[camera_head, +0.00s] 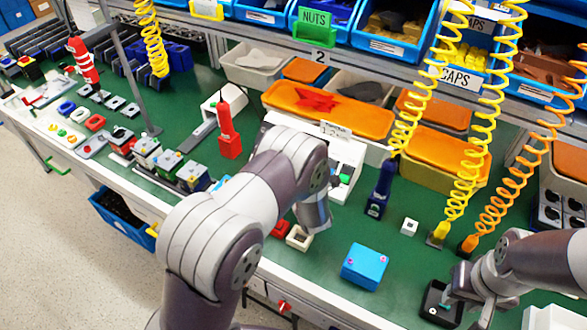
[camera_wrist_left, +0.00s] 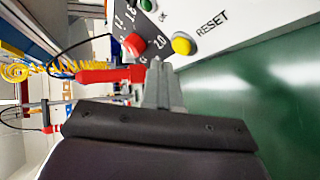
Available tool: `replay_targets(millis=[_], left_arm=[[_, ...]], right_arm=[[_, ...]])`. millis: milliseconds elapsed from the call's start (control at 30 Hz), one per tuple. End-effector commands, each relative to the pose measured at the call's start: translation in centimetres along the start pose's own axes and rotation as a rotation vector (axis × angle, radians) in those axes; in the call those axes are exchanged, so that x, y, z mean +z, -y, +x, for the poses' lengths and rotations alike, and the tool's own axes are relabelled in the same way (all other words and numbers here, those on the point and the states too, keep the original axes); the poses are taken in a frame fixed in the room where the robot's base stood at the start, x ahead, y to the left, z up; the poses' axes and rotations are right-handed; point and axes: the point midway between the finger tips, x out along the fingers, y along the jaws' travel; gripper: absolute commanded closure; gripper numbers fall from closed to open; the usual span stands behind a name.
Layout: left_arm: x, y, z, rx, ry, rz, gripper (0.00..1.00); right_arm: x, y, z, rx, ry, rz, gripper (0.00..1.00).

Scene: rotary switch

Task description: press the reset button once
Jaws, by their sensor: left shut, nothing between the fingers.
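In the left wrist view, a white panel (camera_wrist_left: 245,28) carries a yellow button (camera_wrist_left: 182,45) beside the printed word RESET. A red button (camera_wrist_left: 134,45) sits next to it, near printed numbers. My left gripper (camera_wrist_left: 157,66) is shut and empty, its tips just short of the panel, between the red and yellow buttons in the picture. Whether they touch anything is unclear. In the head view, my left arm hides its gripper and part of the white device (camera_head: 349,155). My right gripper (camera_head: 447,296) is low over a black tray (camera_head: 432,312); its finger opening is unclear.
A blue box (camera_head: 365,266) and a small white block (camera_head: 409,227) stand on the green table. Orange-lidded bins (camera_head: 330,110) line the back. Yellow coiled hoses (camera_head: 466,170) hang at the right.

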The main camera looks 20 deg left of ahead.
Motion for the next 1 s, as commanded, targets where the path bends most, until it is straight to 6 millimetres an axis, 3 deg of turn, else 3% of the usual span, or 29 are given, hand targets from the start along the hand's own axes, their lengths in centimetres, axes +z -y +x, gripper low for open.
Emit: replay_targets(millis=[400,1000], left_arm=[[-2.0,-2.4,-3.0,0.0,0.0,0.001,1.0],[-2.2,-2.2,-3.0,0.0,0.0,0.0,1.0]], right_arm=[[-0.4,0.0,-3.3,0.0,0.0,0.0,0.63],[-0.4,0.0,-3.1,0.0,0.0,0.0,0.63]])
